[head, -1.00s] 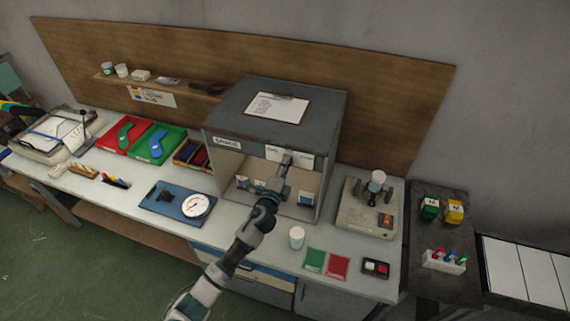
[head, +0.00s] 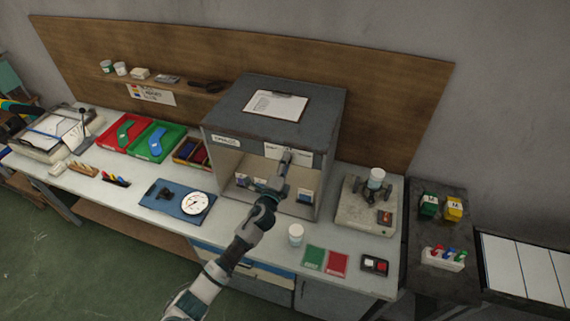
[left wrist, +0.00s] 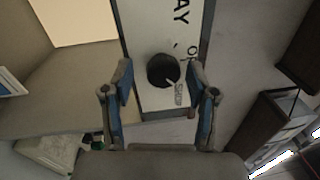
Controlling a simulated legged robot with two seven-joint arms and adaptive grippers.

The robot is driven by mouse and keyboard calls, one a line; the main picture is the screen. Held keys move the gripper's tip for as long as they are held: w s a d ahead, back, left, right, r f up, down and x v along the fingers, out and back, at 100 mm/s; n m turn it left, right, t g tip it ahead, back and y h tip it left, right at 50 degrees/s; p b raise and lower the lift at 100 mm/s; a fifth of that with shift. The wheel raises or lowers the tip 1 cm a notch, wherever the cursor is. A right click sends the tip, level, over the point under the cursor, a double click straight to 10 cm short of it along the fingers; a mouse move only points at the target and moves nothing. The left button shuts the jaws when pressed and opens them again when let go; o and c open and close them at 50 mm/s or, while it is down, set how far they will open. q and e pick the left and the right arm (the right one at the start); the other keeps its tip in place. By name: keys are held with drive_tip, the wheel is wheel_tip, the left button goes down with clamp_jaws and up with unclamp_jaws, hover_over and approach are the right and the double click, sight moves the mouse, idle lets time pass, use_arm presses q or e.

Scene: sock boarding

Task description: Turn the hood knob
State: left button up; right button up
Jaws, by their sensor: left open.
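The hood (head: 275,112) is a grey box with an open front, standing on the bench. In the left wrist view, its round black knob (left wrist: 163,71) sits on a white label plate (left wrist: 160,30) with black lettering. A pale pointer line on the knob runs toward the lower right. My left gripper (left wrist: 165,85) is open, with one blue-padded finger on each side of the knob in that view. I cannot tell whether the fingers touch it. In the head view, my left gripper (head: 285,160) is at the hood's front upper edge and hides the knob. My right gripper is not in view.
Small boxes (head: 304,196) stand inside the hood. A white cup (head: 296,235) and green and red cards (head: 325,261) lie in front of it. A grey device (head: 366,212) stands to its right, and a blue board with a dial (head: 178,200) to its left.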

use_arm(q)
drive_tip(key=v, duration=1.2)
drive_tip(key=shift+f, duration=0.15)
drive_tip(key=shift+w, duration=0.1)
